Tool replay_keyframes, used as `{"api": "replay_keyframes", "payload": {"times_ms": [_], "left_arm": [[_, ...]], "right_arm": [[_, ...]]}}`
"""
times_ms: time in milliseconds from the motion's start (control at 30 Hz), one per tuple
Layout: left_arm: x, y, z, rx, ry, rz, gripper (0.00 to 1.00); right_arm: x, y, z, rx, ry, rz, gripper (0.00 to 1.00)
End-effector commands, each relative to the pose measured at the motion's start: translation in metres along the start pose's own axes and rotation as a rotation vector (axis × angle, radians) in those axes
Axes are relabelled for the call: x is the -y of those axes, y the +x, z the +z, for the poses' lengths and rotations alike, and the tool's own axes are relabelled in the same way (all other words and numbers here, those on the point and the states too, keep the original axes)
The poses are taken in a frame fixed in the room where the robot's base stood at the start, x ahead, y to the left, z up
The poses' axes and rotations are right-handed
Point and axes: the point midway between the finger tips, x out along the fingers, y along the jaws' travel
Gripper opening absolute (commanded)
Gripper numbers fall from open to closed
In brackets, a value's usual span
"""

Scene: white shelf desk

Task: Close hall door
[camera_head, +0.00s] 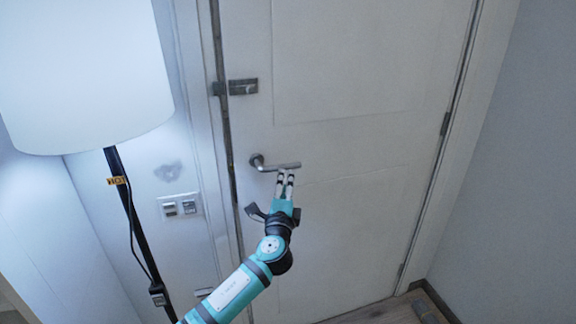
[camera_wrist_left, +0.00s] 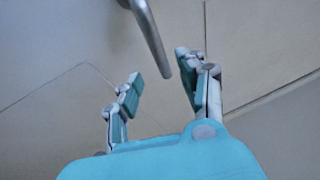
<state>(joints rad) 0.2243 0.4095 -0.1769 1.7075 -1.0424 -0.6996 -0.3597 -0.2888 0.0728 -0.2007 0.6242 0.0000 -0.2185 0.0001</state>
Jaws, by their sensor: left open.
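The white panelled hall door (camera_head: 350,120) fills the middle of the head view, hinged on its right side. A narrow dark line runs down its left edge; I cannot tell whether it is latched. Its metal lever handle (camera_head: 262,164) sits near that edge. My left gripper (camera_head: 286,173) is at the free end of the lever, fingers pointing up toward it. In the left wrist view the gripper (camera_wrist_left: 159,68) is open and empty, and the handle's end (camera_wrist_left: 150,35) reaches down toward the space between the fingertips. Contact is unclear. My right gripper is not in view.
A metal latch (camera_head: 242,87) sits above the handle. A floor lamp with a white shade (camera_head: 85,75) and dark pole stands at the left, before the wall with a switch plate (camera_head: 180,206). A grey wall (camera_head: 520,170) borders the door at the right.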

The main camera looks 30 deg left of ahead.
Motion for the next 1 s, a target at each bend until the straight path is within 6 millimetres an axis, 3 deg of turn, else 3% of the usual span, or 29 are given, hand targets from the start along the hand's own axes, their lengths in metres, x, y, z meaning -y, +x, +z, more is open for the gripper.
{"api": "replay_keyframes", "payload": {"times_ms": [167,333,767,1000], "left_arm": [[0.001,0.038,0.001,0.002,0.001,0.0,0.41],[0.001,0.061,0.0,0.001,0.001,0.0,0.41],[0.0,0.072,0.0,0.0,0.0,0.001,0.41],[0.0,0.072,0.0,0.0,0.0,0.001,0.12]], "right_arm": [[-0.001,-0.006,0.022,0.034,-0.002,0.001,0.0],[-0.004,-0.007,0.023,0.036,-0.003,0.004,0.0],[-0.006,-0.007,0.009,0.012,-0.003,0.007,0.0],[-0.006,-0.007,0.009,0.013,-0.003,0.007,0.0]]}}
